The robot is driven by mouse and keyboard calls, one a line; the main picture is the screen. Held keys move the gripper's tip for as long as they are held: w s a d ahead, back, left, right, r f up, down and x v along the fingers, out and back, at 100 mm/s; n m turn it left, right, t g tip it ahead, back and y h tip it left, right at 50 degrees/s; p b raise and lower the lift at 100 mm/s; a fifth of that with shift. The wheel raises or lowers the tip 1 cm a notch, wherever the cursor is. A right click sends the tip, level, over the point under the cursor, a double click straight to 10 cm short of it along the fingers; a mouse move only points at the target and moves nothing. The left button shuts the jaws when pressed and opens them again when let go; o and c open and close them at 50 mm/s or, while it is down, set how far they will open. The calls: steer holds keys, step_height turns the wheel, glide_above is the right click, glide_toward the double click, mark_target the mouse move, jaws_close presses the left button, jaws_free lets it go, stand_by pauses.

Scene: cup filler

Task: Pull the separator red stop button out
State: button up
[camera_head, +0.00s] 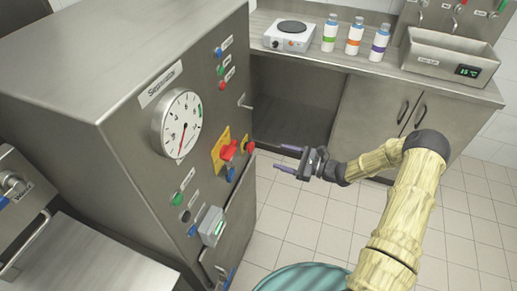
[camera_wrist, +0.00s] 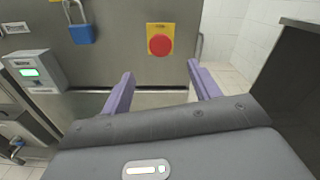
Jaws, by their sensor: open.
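The separator (camera_head: 130,110) is a large steel cabinet on the left, with its name plate above a round dial. Its red stop button (camera_head: 249,146) sits on a yellow plate near the right edge of the panel. In the wrist view the round red button (camera_wrist: 160,44) is fully visible, a little above the gap between my fingertips. My gripper (camera_head: 279,157) is open and empty, its purple fingers pointing at the panel, apart from the button. In the wrist view my gripper (camera_wrist: 160,72) has one finger on each side of the button's line.
A grey display box (camera_head: 212,226) juts from the panel. A teal round object (camera_head: 300,279) stands below. Tiled floor (camera_head: 300,215) is clear.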

mark_target(254, 148)
steer(key=p+x, duration=0.1)
steer(key=x, duration=0.8)
steer(key=shift+w+a, duration=0.2)
steer(key=shift+a, duration=0.1)
jaws_close()
steer(key=shift+s+d+f, duration=0.1)
steer(key=shift+s+d, duration=0.1)
steer(key=shift+d, duration=0.3)
jaws_free()
steer(key=shift+d, duration=0.15)
